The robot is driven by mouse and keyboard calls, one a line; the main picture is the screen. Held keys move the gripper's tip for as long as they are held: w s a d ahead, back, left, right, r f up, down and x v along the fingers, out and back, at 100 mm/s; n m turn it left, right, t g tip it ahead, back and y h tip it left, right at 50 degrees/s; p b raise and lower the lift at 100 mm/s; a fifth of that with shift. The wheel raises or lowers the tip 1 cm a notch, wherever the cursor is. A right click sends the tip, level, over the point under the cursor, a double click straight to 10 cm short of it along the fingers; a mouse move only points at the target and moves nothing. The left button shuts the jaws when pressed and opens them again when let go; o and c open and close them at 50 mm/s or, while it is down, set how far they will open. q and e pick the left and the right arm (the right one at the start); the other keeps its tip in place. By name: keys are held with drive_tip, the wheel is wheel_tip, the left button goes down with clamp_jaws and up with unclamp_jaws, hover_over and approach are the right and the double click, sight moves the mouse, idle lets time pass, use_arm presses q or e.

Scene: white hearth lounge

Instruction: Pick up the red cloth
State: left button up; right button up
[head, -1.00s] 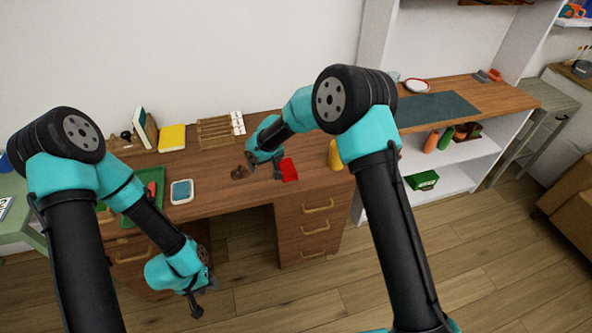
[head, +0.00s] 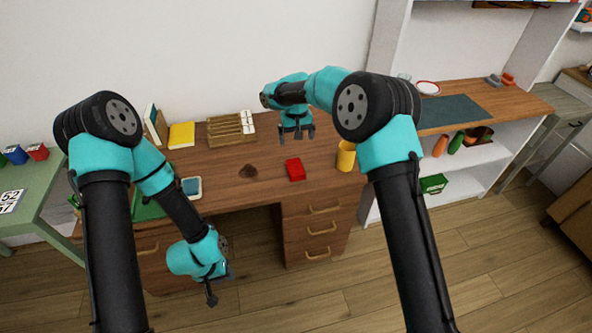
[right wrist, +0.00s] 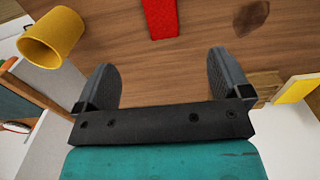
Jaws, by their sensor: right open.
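The red cloth (head: 295,170) is a small red folded-looking block on the brown desk, right of its middle. It also shows at the top of the right wrist view (right wrist: 160,17), in line with the gap between the fingers but beyond the fingertips. My right gripper (head: 297,138) is over the desk, behind the cloth in the head view. Its two fingers (right wrist: 162,75) are wide apart with nothing between them. My left gripper (head: 221,286) hangs low in front of the desk, away from the cloth. Its jaw opening is unclear.
A yellow cup (head: 346,156) stands right of the cloth; a dark brown item (head: 248,171) lies left of it. A wooden rack (head: 231,131) and yellow book (head: 182,135) are at the back. Desk around the cloth is clear.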

hover_over(296, 169)
drive_tip(key=f, duration=1.1)
drive_tip(key=shift+s+f, duration=0.2)
drive_tip(key=shift+f, duration=0.3)
drive_tip(key=shift+w+f, duration=0.15)
drive_tip(key=shift+f, duration=1.2)
drive_tip(key=shift+w+f, duration=0.1)
drive_tip(key=shift+f, duration=1.2)
drive_tip(key=c, duration=1)
drive_tip(key=shift+r, duration=0.1)
